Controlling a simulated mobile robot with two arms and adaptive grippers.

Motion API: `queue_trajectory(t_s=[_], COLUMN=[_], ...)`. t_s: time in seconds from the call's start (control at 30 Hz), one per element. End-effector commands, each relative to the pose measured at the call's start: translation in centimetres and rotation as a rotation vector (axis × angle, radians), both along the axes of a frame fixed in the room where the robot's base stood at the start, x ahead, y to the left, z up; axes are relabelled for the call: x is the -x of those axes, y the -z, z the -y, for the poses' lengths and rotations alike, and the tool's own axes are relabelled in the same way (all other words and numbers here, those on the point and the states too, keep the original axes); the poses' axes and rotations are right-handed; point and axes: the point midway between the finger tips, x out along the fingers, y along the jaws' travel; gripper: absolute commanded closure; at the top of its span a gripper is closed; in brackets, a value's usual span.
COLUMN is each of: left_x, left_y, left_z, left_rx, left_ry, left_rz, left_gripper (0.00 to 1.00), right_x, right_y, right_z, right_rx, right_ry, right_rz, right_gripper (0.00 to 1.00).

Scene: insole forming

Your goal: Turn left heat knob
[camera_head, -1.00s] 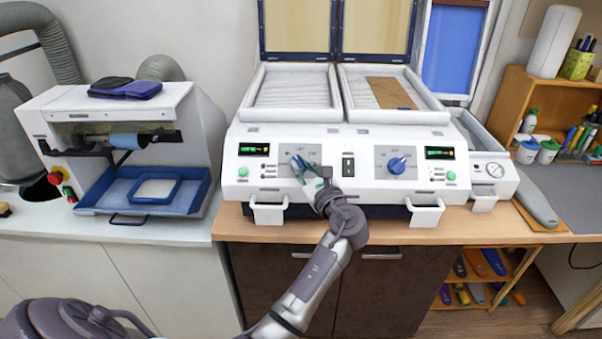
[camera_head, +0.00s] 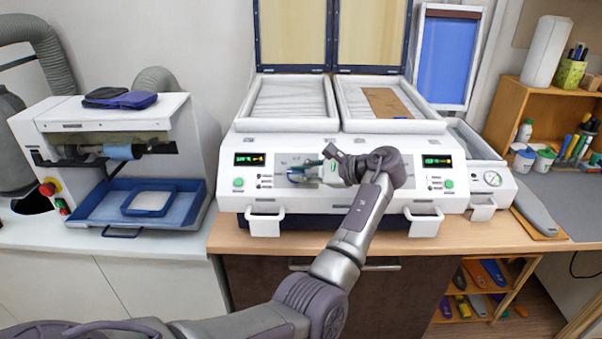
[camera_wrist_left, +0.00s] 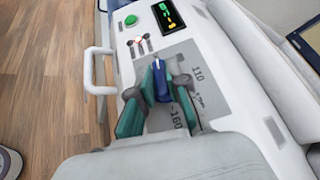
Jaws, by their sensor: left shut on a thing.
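The white heating machine (camera_head: 345,144) stands on the wooden counter with both lids raised. The left heat knob, blue with a white pointer mark, shows in the left wrist view (camera_wrist_left: 161,80) on its grey dial plate (camera_wrist_left: 205,100). My left gripper (camera_head: 299,174) is shut on the left knob, one green fingertip on each side; it also shows in the left wrist view (camera_wrist_left: 160,92). In the head view my gripper and forearm cover most of this knob and hide the right knob. My right gripper is not in view.
White handles (camera_head: 264,222) stick out from the machine's front, one on each side of my arm. A white press with a blue tray (camera_head: 180,208) stands at the left. A shelf with bottles and pens (camera_head: 500,112) stands at the right.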

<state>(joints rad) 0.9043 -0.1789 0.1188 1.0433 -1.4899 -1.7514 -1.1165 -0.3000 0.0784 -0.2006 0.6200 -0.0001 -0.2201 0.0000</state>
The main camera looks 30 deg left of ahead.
Motion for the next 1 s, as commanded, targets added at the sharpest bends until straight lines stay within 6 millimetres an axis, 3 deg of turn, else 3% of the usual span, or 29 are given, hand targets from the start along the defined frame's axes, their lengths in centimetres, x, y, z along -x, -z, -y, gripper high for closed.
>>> queue_trajectory(t_s=[0.8, 0.83, 1.0], left_x=[-0.08, -0.08, -0.08], left_y=[0.02, 0.03, 0.00], left_z=[-0.11, -0.11, -0.12], left_rx=[0.075, 0.075, 0.073], left_ry=[-0.096, -0.096, -0.096], left_rz=[0.044, 0.044, 0.044], left_gripper=[1.00, 0.83, 0.59], right_x=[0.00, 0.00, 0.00], right_y=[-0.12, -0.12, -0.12], right_z=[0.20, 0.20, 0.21], right_rx=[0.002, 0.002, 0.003], right_ry=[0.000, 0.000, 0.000], right_rz=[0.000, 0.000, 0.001], right_gripper=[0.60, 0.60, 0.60])
